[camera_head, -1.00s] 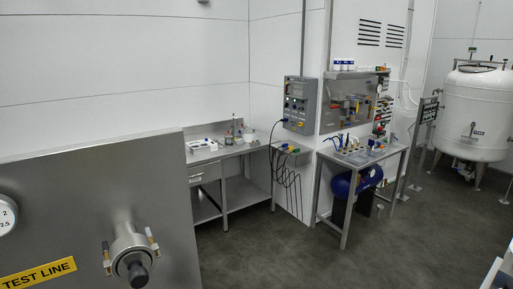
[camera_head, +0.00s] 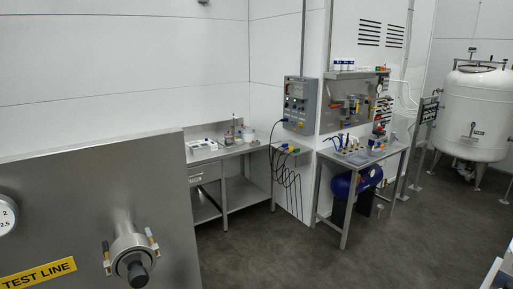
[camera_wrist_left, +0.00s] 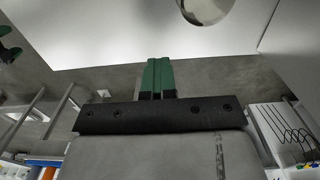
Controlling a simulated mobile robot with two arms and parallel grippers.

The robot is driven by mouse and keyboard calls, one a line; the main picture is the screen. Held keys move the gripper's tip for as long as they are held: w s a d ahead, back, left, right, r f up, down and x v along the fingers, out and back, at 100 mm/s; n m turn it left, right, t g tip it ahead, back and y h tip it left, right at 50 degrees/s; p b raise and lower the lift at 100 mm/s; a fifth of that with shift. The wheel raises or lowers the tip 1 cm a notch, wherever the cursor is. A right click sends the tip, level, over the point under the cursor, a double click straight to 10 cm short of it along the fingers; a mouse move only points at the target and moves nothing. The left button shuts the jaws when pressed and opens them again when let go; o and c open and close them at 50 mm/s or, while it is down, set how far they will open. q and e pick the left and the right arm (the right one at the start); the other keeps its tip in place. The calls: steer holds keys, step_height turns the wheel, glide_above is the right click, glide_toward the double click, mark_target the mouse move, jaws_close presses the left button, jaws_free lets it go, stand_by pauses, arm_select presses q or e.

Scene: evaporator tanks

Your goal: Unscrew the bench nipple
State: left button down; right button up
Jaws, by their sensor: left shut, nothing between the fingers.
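I cannot single out the bench nipple in either view. In the head view, a steel workbench (camera_head: 326,160) at right of centre carries small fittings and blue-handled tools, too small to identify. My left gripper (camera_wrist_left: 158,62) shows in the left wrist view, its two green fingers shut together with nothing between them. Beyond its tips is a pale flat surface with a round metallic part (camera_wrist_left: 206,8) at the top edge. The fingers look apart from both. Neither gripper shows in the head view.
A steel panel (camera_head: 70,200) labelled TEST LINE, with a black-knobbed fitting (camera_head: 137,272), fills the lower left. A second bench (camera_head: 235,150) stands behind it. A blue vessel (camera_head: 345,186) sits under the workbench. A white tank (camera_head: 475,115) stands right. The floor in front is clear.

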arm_select(q)
steer(key=w+n, duration=0.1)
steer(key=n, duration=0.1)
steer(key=w+a+n, duration=0.1)
steer(key=w+n, duration=0.1)
steer(key=n, duration=0.1)
steer(key=shift+w, duration=0.1)
steer(key=w+a+n, duration=0.1)
steer(key=n, duration=0.3)
steer(key=shift+w+a, duration=0.35)
steer(key=shift+w+a+n, duration=0.3)
steer(key=shift+n, duration=0.3)
